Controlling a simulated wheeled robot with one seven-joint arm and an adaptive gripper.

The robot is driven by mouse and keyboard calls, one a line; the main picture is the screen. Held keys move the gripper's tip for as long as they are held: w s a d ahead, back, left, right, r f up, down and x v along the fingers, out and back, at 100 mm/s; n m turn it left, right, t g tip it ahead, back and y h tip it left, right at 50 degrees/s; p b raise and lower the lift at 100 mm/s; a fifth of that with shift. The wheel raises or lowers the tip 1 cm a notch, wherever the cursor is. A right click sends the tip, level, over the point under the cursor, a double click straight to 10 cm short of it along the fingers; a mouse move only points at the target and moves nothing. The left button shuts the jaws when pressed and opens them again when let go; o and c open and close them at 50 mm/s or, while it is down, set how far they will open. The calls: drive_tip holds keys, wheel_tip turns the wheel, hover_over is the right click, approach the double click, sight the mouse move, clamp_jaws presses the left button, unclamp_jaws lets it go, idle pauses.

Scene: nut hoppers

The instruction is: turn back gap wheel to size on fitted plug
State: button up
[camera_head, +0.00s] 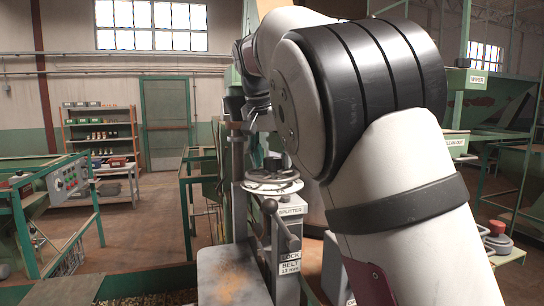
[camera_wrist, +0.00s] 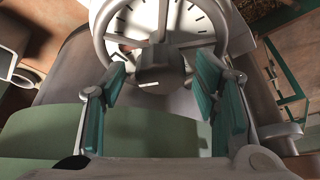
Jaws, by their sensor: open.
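The gap wheel (camera_head: 272,181) is a pale metal handwheel on top of the splitter post in the head view. In the wrist view the wheel's rim (camera_wrist: 97,20) surrounds a white dial with black tick marks (camera_wrist: 192,22). A dark block-like hub or knob (camera_wrist: 160,68) stands out in front of the dial. My gripper (camera_wrist: 163,92) is open, its teal-padded fingers apart on either side below the hub, with nothing clearly between them. In the head view my arm hides most of the gripper. I cannot make out a fitted plug or the size reading.
Below the wheel are a "SPLITTER" label (camera_head: 290,210), a lever with dark ball ends (camera_head: 283,226) and a plate reading "LOCK BELT 13 mm" (camera_head: 290,262). Green frames (camera_head: 190,190) stand to the left, with a control panel (camera_head: 68,180) further left. Open floor lies between them.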

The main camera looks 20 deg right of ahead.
drive_tip(key=c, duration=1.2)
drive_tip(key=shift+o, duration=0.2)
drive_tip(key=shift+n+t+y, duration=0.4)
drive_tip(key=shift+n, duration=1.2)
drive_tip(key=o, duration=1.2)
drive_tip(key=shift+c, duration=0.2)
drive_tip(key=v, duration=1.2)
drive_tip(key=shift+d+r, duration=0.1)
drive_tip(key=shift+d, duration=0.05)
